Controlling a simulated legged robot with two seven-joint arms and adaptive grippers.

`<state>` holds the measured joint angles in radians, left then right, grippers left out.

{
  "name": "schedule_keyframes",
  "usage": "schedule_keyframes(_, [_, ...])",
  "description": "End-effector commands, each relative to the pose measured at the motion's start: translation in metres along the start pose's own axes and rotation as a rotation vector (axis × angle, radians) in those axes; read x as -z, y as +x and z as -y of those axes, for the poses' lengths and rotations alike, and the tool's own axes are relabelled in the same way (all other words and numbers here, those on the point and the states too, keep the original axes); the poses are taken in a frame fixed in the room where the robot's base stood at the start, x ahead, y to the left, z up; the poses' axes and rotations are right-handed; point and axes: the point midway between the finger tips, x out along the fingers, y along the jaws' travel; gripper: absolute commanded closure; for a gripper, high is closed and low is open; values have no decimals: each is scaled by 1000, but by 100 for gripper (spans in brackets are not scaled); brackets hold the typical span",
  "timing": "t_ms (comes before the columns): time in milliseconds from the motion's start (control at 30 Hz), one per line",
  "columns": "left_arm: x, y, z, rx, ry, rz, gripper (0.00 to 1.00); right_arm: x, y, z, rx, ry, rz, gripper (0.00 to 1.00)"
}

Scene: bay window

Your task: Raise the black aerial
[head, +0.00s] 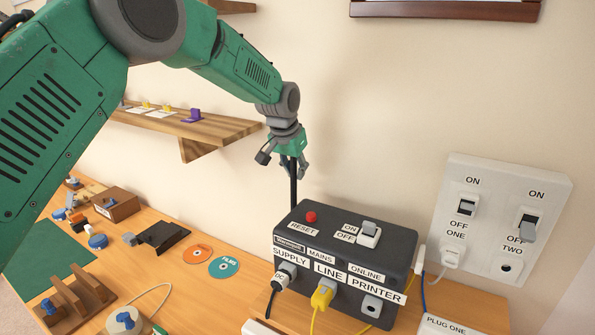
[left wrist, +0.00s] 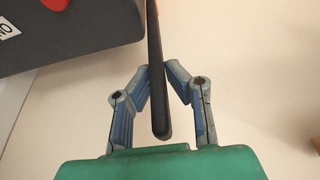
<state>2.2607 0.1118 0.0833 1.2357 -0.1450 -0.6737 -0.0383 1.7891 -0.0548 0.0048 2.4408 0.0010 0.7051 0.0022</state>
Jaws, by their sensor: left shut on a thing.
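The black aerial (head: 293,189) stands upright at the back left of the black box (head: 352,240). In the left wrist view the aerial (left wrist: 154,45) runs between the two fingers, with its rounded end towards my palm. My left gripper (head: 292,172) comes down from above and is shut on the aerial's upper part. Its fingers also show in the left wrist view (left wrist: 157,75), one on each side of the aerial. The aerial's foot is hidden behind the box in the head view. My right gripper is in no view.
A wall plate (head: 487,232) with two switches is at the right. A wooden shelf (head: 215,128) is behind my left arm. Discs and small parts lie on the desk.

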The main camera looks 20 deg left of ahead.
Motion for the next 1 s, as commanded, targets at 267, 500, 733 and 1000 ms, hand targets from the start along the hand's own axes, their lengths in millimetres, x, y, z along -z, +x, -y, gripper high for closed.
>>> schedule_keyframes(267, [4,-2,-1,-2,0,-5,100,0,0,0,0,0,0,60])
schedule_keyframes(500, [4,-2,-1,-1,0,-3,69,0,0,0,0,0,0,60])
schedule_keyframes(733, [2,-2,-1,-2,0,0,69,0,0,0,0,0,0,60])
schedule_keyframes(1000, [2,-30,-1,-2,0,-2,69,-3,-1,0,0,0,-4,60])
